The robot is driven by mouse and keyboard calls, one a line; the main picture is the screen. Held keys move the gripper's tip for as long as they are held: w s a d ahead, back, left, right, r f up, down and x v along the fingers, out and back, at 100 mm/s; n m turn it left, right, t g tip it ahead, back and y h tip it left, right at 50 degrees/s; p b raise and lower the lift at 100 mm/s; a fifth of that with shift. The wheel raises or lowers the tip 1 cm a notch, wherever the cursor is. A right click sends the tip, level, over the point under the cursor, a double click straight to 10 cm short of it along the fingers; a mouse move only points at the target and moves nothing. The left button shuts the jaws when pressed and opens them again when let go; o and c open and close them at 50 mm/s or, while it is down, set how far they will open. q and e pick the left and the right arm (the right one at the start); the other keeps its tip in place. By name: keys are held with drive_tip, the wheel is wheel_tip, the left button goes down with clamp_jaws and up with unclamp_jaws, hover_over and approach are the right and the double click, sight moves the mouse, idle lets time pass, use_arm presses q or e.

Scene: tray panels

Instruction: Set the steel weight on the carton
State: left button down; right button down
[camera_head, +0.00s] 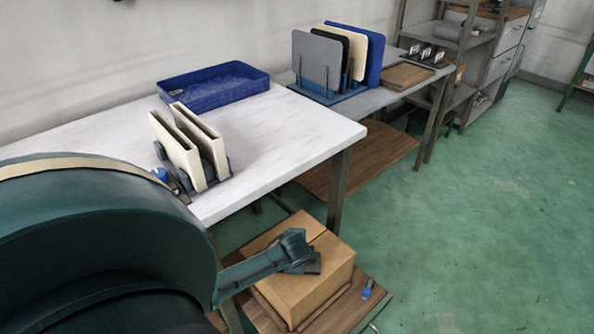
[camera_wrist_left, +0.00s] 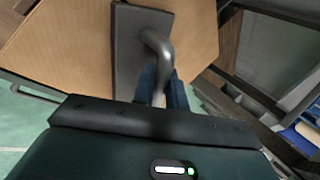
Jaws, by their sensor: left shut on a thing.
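The carton (camera_head: 318,282) is a brown box on a low wooden platform at the bottom middle of the head view. Its top also fills much of the left wrist view (camera_wrist_left: 60,40). The steel weight (camera_head: 314,264) is a dark grey plate with a curved handle, seen clearly in the left wrist view (camera_wrist_left: 128,55). My left gripper (camera_head: 296,247) is shut on its handle, with the fingers also in the left wrist view (camera_wrist_left: 160,88). The weight is over the carton's top; I cannot tell whether it touches. My right gripper is not in view.
A small blue-capped item (camera_head: 366,291) lies on the wooden platform (camera_head: 352,314) right of the carton. A white table (camera_head: 290,140) stands behind, with cream panels (camera_head: 178,150) in a rack and a blue tray (camera_head: 215,86). Green floor is clear at right.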

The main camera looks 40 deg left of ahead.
use_arm(q)
drive_tip(key=shift+w+r, duration=0.2)
drive_tip(key=shift+f, duration=0.15)
drive_tip(key=c, duration=1.8)
unclamp_jaws()
drive_tip(key=shift+s+f, duration=0.15)
drive_tip(key=shift+f, duration=0.05)
drive_tip(key=shift+c, duration=0.2)
drive_tip(key=o, duration=0.4)
drive_tip(key=shift+o, duration=0.2)
drive_tip(key=shift+r, duration=0.15)
